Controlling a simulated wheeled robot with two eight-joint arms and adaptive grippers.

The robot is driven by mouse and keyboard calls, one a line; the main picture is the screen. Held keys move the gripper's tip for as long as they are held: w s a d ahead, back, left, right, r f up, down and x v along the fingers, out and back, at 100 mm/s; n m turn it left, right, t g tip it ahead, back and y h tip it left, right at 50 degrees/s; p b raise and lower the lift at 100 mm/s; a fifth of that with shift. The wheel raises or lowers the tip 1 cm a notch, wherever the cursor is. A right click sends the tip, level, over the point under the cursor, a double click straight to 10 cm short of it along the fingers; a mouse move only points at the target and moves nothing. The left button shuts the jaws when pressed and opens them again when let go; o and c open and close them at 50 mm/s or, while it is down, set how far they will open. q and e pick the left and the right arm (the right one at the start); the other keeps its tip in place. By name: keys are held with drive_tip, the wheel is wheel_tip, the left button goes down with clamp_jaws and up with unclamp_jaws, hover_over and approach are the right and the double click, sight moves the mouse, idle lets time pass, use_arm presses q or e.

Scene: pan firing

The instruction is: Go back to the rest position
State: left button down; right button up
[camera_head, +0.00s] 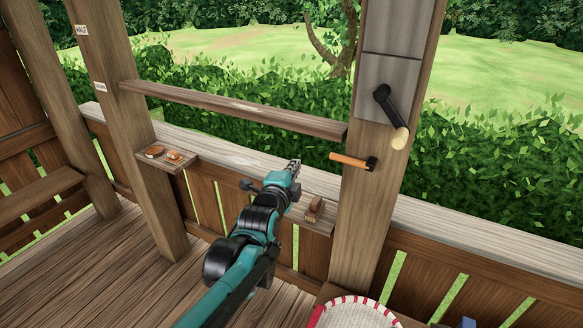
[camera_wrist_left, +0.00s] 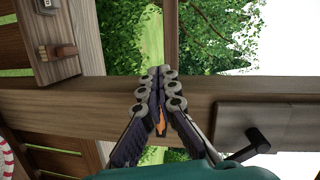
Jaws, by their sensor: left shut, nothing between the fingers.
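My left gripper (camera_head: 295,163) is raised in the middle of the head view, on its teal and black arm that comes in from the lower left. Its fingers are together and hold nothing. In the left wrist view the closed fingers (camera_wrist_left: 157,75) meet in front of the wooden post. An orange handle (camera_head: 350,160) with a dark head sticks out from the post, to the right of the gripper and apart from it in the head view. Part of the orange shows behind the fingers in the wrist view. My right gripper is not in view.
A dark crank (camera_head: 384,98) with a pale knob sits on the post's grey panel (camera_head: 397,27). A horizontal plank (camera_head: 230,108) spans the two posts. A small shelf (camera_head: 187,158) holds small brown items; a brush-like block (camera_head: 314,208) rests on another. A red-and-white woven basket (camera_head: 350,312) stands below.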

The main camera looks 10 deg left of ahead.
use_arm(q)
drive_tip(key=s+f+n+g+b, duration=0.3)
drive_tip(key=s+f+n+b, duration=0.2)
drive_tip(key=s+f, duration=0.4)
drive_tip(key=s+a+f+n+g+b, duration=0.1)
drive_tip(key=s+f+n+g+b, duration=0.2)
drive_tip(key=f, duration=1.3)
drive_tip(key=s+a+f+n+g+b, duration=0.1)
drive_tip(key=s+f+n+g+b, duration=0.2)
drive_tip(key=s+f+n+b, duration=0.5)
drive_tip(key=s+f+b, duration=0.3)
drive_tip(key=s+f, duration=0.2)
drive_tip(key=s, duration=0.3)
drive_tip(key=shift+s+f+n+y+b, duration=0.2)
drive_tip(key=shift+n+y+b, duration=0.1)
drive_tip(key=shift+n+b, duration=0.1)
